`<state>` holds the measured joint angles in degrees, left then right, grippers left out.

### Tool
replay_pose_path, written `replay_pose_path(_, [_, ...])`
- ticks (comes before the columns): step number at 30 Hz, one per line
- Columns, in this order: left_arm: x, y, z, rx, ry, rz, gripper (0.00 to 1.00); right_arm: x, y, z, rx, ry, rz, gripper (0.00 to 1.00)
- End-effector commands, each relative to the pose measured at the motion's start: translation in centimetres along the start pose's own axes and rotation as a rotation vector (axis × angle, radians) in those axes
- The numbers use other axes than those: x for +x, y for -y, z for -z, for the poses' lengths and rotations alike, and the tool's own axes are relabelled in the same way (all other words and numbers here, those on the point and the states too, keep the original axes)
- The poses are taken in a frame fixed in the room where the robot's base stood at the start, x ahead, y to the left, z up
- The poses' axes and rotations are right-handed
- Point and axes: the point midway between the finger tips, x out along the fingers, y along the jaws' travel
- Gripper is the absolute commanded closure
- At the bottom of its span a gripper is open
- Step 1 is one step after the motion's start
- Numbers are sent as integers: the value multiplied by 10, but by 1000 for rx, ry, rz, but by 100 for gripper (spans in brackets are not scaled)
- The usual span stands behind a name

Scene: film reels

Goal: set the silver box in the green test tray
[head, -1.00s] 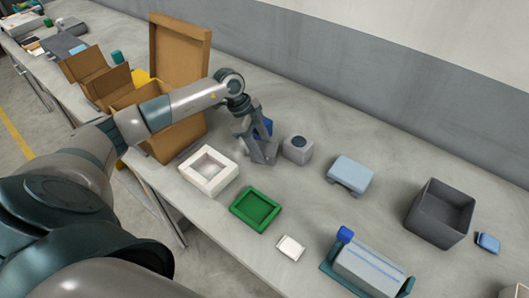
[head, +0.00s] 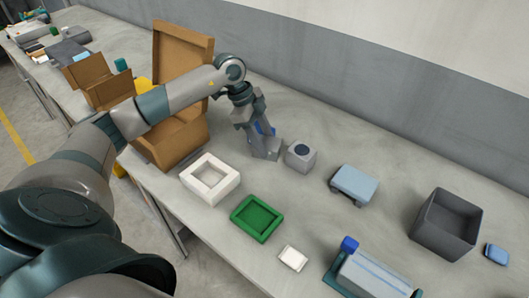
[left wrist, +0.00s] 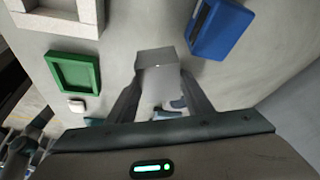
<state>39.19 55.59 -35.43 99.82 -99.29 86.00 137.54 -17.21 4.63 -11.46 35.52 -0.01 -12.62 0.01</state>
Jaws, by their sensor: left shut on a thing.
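The silver box (left wrist: 156,60) is between the fingers of my left gripper (left wrist: 157,85) in the left wrist view. My left gripper is shut on it. In the head view the left gripper (head: 266,150) is over the table behind the white frame, and its fingers largely hide the box. I cannot tell how far the box is above the table. The green test tray (head: 239,217) lies flat and empty, nearer the front edge. It also shows at left in the left wrist view (left wrist: 55,73). My right gripper is out of view.
A white square frame (head: 190,180) is beside the tray. A grey block with a dark round top (head: 299,162) stands just right of the gripper. A blue box (left wrist: 222,29) is close by. A small white box (head: 293,257), light-blue block (head: 355,183) and dark grey bin (head: 421,228) are further right.

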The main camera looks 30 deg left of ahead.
Motion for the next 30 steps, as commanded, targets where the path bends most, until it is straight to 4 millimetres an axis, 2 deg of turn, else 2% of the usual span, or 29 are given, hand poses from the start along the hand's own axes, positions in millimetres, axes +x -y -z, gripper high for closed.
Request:
replay_pose_path(4, [-21, 1, 9, 2, -2, 4, 82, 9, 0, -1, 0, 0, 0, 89])
replay_pose_path(10, [-36, 0, 15, 2, -1, 2, 82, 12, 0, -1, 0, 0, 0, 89])
replay_pose_path(30, [-34, -3, 20, 8, -1, -3, 82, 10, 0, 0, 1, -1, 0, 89])
